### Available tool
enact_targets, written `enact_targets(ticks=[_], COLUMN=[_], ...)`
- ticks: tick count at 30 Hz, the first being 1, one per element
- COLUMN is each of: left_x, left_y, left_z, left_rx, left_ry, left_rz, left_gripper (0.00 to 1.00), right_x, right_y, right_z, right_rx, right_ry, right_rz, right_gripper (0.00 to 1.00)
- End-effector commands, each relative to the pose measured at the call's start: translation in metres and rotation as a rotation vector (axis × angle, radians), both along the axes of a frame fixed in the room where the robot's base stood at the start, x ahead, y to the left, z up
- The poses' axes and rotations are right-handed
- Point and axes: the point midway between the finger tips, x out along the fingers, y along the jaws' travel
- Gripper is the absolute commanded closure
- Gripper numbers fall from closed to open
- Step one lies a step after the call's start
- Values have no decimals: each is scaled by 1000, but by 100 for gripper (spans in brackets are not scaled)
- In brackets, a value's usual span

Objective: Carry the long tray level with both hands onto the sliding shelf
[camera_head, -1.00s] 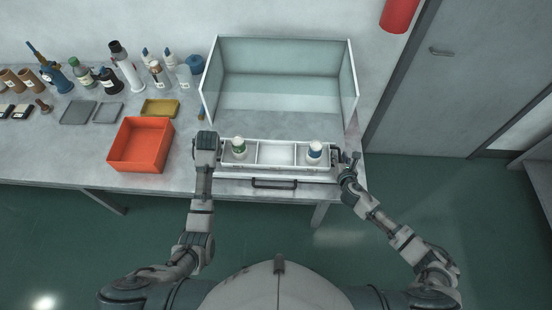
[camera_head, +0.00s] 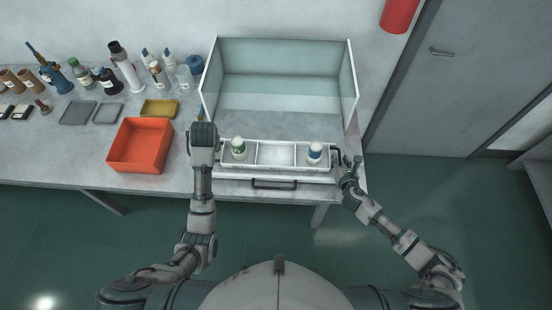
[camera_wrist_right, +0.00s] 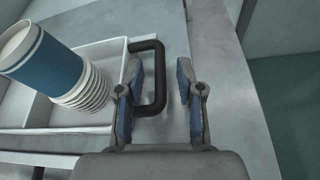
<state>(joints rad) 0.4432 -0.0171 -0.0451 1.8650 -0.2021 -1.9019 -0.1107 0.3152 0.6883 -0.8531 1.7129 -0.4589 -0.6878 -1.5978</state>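The long white tray (camera_head: 275,154) lies level on the pulled-out sliding shelf (camera_head: 310,178), whose dark handle (camera_head: 275,184) faces me. A green-banded white cup stack (camera_head: 238,148) stands in its left compartment and a blue-banded one (camera_head: 314,152) in its right; the middle is empty. My right gripper (camera_wrist_right: 157,88) is open, its fingers on either side of the tray's black right handle (camera_wrist_right: 160,75) with gaps showing. It is also at the tray's right end in the head view (camera_head: 350,162). My left gripper (camera_head: 204,140) is at the left end; its fingers are hidden.
A glass-walled case (camera_head: 278,88) stands behind the tray. An orange bin (camera_head: 141,146) and a yellow tray (camera_head: 160,108) are on the bench (camera_head: 60,155) to the left, with several bottles along the wall. Floor is clear in front.

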Motion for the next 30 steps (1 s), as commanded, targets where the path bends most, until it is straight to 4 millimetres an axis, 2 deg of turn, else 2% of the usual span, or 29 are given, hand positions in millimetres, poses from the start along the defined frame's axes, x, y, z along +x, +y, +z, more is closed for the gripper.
enact_targets(ticks=[6, 13, 18, 30], left_x=[0, 1, 1, 1], left_y=[0, 0, 0, 1], left_z=[0, -1, -1, -1], left_rx=[0, 0, 0, 0], left_ry=[0, 1, 1, 1], left_rz=[0, 0, 0, 0], left_gripper=[64, 64, 64, 64], right_x=[-48, -83, -92, -93], right_y=[-4, -7, -8, -7], right_z=[18, 32, 36, 37], right_rx=[-2, -1, 0, 0], right_ry=[2, 2, 1, 1], right_rz=[2, 1, -1, -1], right_gripper=[63, 63, 63, 63])
